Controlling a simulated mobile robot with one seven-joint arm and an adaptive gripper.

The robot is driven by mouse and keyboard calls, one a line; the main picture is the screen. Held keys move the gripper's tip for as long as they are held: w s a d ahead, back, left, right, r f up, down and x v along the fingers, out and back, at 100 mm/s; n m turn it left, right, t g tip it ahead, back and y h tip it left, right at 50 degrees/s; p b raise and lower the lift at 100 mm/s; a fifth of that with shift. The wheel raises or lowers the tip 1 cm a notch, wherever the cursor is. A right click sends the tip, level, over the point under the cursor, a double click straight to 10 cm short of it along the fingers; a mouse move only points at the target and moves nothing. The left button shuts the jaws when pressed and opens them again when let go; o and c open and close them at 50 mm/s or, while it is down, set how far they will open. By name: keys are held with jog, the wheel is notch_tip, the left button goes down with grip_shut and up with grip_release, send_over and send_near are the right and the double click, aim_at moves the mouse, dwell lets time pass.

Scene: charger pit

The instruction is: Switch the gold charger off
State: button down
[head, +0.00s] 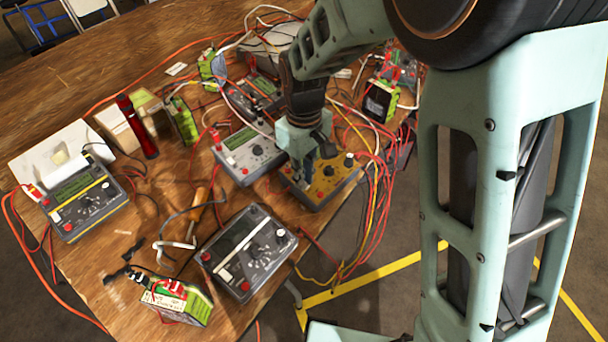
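The gold charger (321,194) lies at the right front part of the wooden table. Its yellow top carries dark knobs and a red button near its front edge. My gripper (311,170) points down right over the charger's left and rear part and hides that part of its panel. I cannot tell whether the fingertips touch the panel or hover just above it. The fingers look close together, but I cannot make out whether they are open or shut. The charger's switch and display cannot be made out clearly.
A silver charger (247,153) stands close to the gold one's left. A dark charger (249,252) lies in front, and a grey-and-yellow one (83,203) at far left. Red and yellow cables (372,200) hang over the table's right edge. A screwdriver (198,203) and battery packs (178,301) lie around.

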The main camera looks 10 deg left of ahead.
jog(key=b, duration=0.1)
jog(key=y+b, duration=0.1)
jog(key=b, duration=0.1)
jog(key=shift+s+d+f+t, duration=0.1)
jog(key=shift+d+f+t, duration=0.15)
jog(key=shift+t, duration=0.15)
jog(key=shift+t+y+b, duration=0.3)
jog(key=shift+y+b, duration=0.3)
jog(key=shift+b, duration=0.15)
jog(key=shift+s+r, duration=0.1)
jog(key=shift+r, duration=0.1)
jog(key=c, duration=2)
grip_release()
jog(key=shift+d, duration=0.1)
